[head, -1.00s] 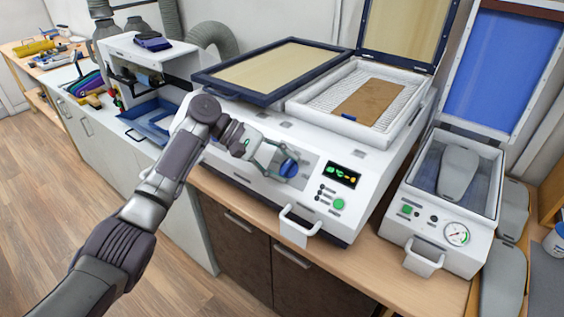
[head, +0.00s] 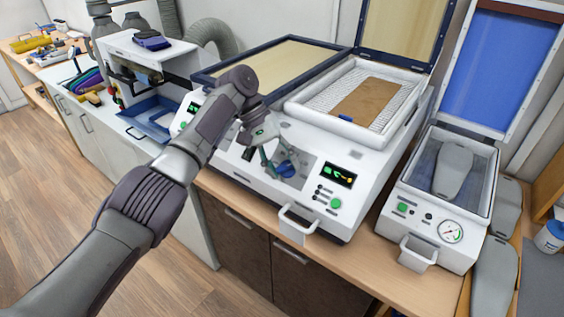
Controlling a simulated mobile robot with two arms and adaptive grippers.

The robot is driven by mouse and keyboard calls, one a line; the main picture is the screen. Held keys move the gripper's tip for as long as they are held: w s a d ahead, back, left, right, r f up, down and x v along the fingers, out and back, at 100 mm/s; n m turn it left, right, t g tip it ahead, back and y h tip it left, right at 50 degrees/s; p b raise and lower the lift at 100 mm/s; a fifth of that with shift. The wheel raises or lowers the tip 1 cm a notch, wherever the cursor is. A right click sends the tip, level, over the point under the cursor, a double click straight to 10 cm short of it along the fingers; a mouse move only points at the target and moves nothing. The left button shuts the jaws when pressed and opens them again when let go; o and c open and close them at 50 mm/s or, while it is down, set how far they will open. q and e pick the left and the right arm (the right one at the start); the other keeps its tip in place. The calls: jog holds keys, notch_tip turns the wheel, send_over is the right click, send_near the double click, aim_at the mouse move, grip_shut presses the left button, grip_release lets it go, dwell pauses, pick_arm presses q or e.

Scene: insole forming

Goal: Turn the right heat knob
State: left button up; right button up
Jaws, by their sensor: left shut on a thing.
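My right gripper is not in view.
The machine's right bay is open, with a brown sheet (head: 367,100) on a white bed. A white handle (head: 298,222) juts out below the panel. A vacuum press (head: 431,230) with a gauge and grey insole form (head: 453,168) stands at the right.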

pick_arm(q)
jog(key=shift+f, duration=0.1)
dwell(0.3)
jog(key=o, duration=1.2)
jog(key=shift+c, duration=0.2)
jog(key=v, duration=0.7)
jog(key=shift+r, duration=0.25)
jog(key=shift+w, duration=0.15)
